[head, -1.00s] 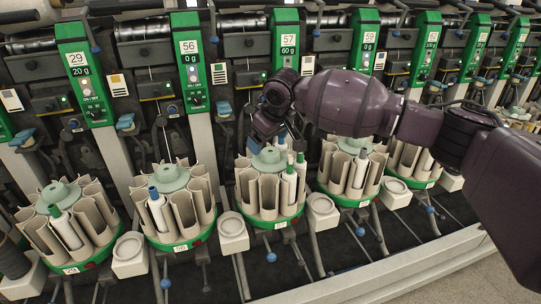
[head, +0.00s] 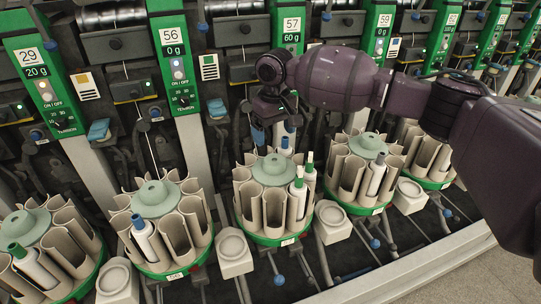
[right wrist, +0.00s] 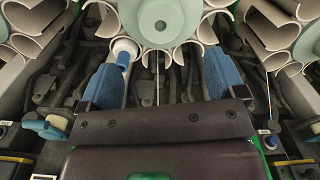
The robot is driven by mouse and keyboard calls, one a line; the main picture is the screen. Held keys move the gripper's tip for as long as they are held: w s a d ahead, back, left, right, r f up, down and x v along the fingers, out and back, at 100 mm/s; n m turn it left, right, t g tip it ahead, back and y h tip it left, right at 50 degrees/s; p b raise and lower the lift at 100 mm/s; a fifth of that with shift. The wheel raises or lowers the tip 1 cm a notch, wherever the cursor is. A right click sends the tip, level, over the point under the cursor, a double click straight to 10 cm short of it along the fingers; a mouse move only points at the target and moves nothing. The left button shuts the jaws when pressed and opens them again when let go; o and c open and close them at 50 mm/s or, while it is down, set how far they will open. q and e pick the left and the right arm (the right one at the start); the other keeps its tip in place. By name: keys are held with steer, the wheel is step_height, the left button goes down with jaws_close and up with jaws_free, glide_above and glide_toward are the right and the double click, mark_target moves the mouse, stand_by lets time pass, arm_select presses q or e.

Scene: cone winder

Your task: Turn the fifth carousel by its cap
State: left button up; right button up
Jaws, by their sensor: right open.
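Several carousels stand in a row, each a ring of beige, open-sided holders on a green base with a pale green cap. I cannot tell which counts as the fifth. My right gripper (head: 270,128) is behind and above the cap (head: 272,169) of the carousel (head: 274,214) below unit 57, apart from it in the head view. My left gripper is not in view.
White tubes (head: 298,195) stand in some holders. Neighbouring carousels (head: 160,228) (head: 357,175) stand close on both sides, with small beige stands (head: 235,251) between them. Machine panels (head: 290,35) rise behind. A pale rail (head: 400,262) runs along the front.

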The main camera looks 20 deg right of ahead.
mark_target(275, 160)
steer(key=shift+s+f, duration=0.2)
steer(key=shift+f, duration=0.3)
step_height(275, 160, down, 4)
steer(key=shift+f+b, duration=0.2)
steer(key=shift+b, duration=0.35)
step_height(275, 160, down, 4)
steer(key=shift+f+b, duration=0.15)
steer(key=shift+b, duration=0.3)
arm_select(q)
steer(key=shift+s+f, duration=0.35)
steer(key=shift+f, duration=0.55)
arm_select(e)
steer(key=shift+f, duration=0.35)
